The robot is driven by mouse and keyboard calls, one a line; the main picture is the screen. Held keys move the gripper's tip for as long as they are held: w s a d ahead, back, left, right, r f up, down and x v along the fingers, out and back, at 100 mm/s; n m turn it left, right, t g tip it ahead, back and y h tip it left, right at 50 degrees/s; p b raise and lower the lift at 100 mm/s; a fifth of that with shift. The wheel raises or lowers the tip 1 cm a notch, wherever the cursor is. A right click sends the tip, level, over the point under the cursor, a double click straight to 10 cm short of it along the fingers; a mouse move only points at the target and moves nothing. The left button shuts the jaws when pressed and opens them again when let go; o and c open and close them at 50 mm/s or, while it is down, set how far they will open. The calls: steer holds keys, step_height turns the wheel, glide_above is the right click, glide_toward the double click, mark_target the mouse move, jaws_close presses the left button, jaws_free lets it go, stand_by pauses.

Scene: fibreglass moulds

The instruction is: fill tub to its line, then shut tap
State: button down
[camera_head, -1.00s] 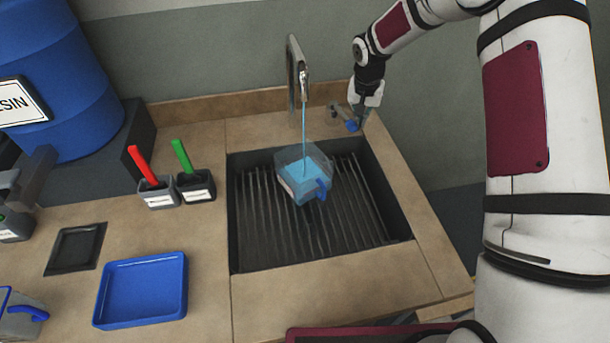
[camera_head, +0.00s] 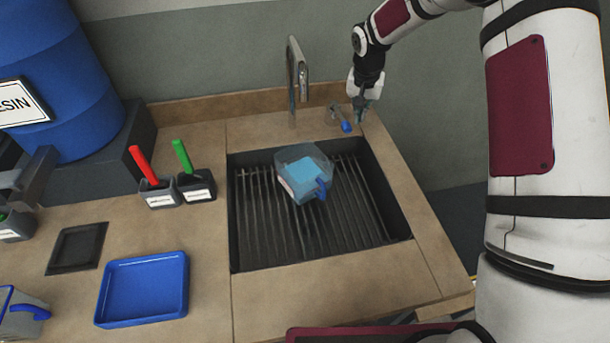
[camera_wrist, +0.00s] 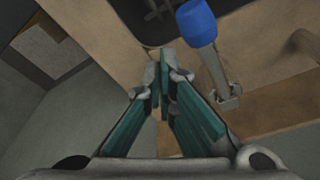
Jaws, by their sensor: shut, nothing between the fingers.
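The clear tub (camera_head: 304,174) with a blue handle stands on the sink grate under the spout and holds blue liquid. Its fill line is too small to make out. The tap spout (camera_head: 297,72) has no stream coming from it. The tap lever with its blue knob (camera_head: 346,127) sits on the counter behind the sink; the knob also shows in the wrist view (camera_wrist: 197,22). My gripper (camera_head: 361,117) is just right of the lever, apart from the knob. Its fingers (camera_wrist: 163,80) are closed together and empty in the wrist view.
A slatted sink grate (camera_head: 255,225) surrounds the tub. To the left are a blue tray (camera_head: 142,290), a dark square plate (camera_head: 76,248), and two holders with red (camera_head: 144,166) and green (camera_head: 183,157) handles. A blue resin drum (camera_head: 75,110) stands at the back left.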

steer(key=r, duration=0.2)
steer(key=d+r, duration=0.1)
steer(key=r, duration=0.2)
steer(key=shift+w+d+r, duration=0.15)
steer(key=shift+r, duration=0.1)
stand_by(0.7)
